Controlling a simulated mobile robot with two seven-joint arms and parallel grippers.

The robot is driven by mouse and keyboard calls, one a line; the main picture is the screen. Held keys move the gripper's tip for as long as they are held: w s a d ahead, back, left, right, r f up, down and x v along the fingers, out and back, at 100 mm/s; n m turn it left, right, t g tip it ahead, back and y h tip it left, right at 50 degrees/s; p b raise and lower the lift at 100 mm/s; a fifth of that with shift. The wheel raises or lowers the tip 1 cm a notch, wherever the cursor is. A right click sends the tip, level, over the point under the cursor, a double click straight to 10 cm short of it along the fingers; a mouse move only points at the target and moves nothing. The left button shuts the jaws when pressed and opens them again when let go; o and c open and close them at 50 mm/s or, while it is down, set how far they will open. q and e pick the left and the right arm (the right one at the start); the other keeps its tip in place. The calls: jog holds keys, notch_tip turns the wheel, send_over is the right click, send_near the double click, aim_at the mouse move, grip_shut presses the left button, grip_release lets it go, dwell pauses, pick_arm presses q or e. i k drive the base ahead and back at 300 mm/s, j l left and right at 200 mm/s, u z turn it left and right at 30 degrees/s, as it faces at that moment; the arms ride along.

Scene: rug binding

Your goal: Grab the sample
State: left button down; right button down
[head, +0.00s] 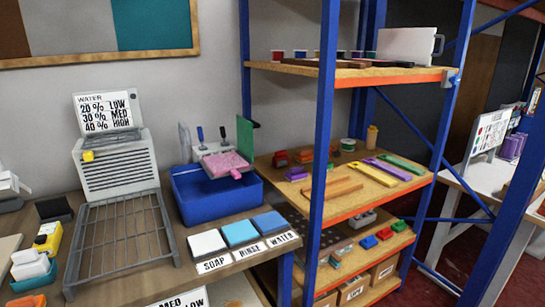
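A pink, rough-surfaced piece (226,164) with a small pink tab at its front lies over the open top of a blue bin (215,203). It looks like the sample, but no label says so. It rests against a pale holder with two dark-handled tools (212,147) behind it. A green upright panel (244,138) stands at its right. Neither of my grippers is in view.
A wire rack (122,240) and a grey machine with a water sign (117,160) stand left of the bin. White and blue pads (240,233) labelled soap, rinse and water lie in front. A blue-post shelf (322,150) stands close on the right.

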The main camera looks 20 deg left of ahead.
aim_at(224, 164)
jog(key=i+u, duration=0.1)
jog(key=u, duration=0.3)
jog(key=l+u, duration=0.1)
jog(key=u, duration=0.3)
jog(key=i+l+u, duration=0.1)
jog(key=u, duration=0.3)
